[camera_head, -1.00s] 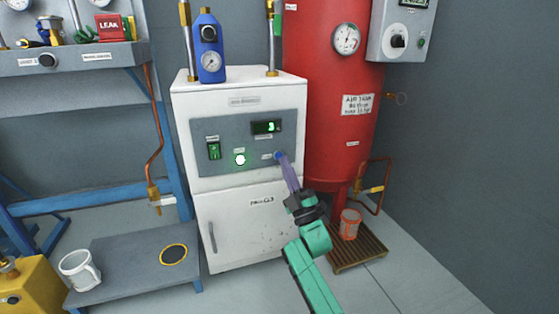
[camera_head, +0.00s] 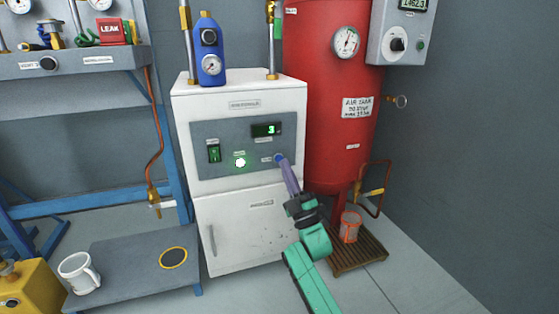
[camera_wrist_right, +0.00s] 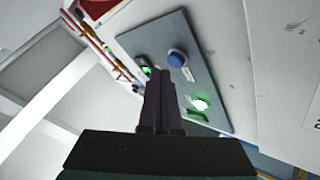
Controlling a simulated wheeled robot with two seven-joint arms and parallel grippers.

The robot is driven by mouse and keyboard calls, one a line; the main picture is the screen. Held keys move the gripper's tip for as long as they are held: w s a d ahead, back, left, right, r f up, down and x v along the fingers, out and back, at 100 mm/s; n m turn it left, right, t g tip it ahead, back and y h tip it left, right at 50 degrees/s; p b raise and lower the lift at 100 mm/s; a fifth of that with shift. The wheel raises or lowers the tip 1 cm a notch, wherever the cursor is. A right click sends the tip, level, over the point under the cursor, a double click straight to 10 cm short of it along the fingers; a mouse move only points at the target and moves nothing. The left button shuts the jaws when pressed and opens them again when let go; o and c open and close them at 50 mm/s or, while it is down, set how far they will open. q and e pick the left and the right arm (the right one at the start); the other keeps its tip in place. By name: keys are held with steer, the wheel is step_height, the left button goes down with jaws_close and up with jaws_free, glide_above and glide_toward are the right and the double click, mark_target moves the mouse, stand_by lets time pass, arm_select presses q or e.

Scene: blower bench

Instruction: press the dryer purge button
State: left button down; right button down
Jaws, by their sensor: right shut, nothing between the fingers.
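The white dryer cabinet (camera_head: 245,98) has a grey control panel (camera_head: 232,133). A round blue button (camera_head: 278,158) sits at the panel's lower right; in the wrist view the blue button (camera_wrist_right: 176,58) shows just beyond and right of the fingers. My right gripper (camera_head: 283,163) is shut and empty, its tips close to the button in the head view. In the wrist view the right gripper's tips (camera_wrist_right: 158,71) appear beside the button; I cannot tell whether they touch it. A round green light (camera_head: 240,162) is lit on the panel. My left gripper is not in view.
A green rocker switch (camera_head: 214,153) and a lit display (camera_head: 266,129) share the panel. A red tank (camera_head: 325,120) stands right of the cabinet. A low grey platform (camera_head: 130,262) with a white mug (camera_head: 76,272) lies at the left front. A blue filter (camera_head: 210,50) stands on top.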

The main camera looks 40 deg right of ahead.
stand_by(0.8)
steer(key=shift+w+d, duration=0.15)
steer(key=shift+w, duration=0.25)
steer(key=shift+w+d+b, duration=0.15)
steer(key=shift+w+b, duration=0.2)
steer(key=shift+b, duration=0.1)
stand_by(0.3)
steer(key=shift+s+a+p, duration=0.3)
steer(key=shift+s+p, duration=0.4)
steer(key=shift+s, duration=0.05)
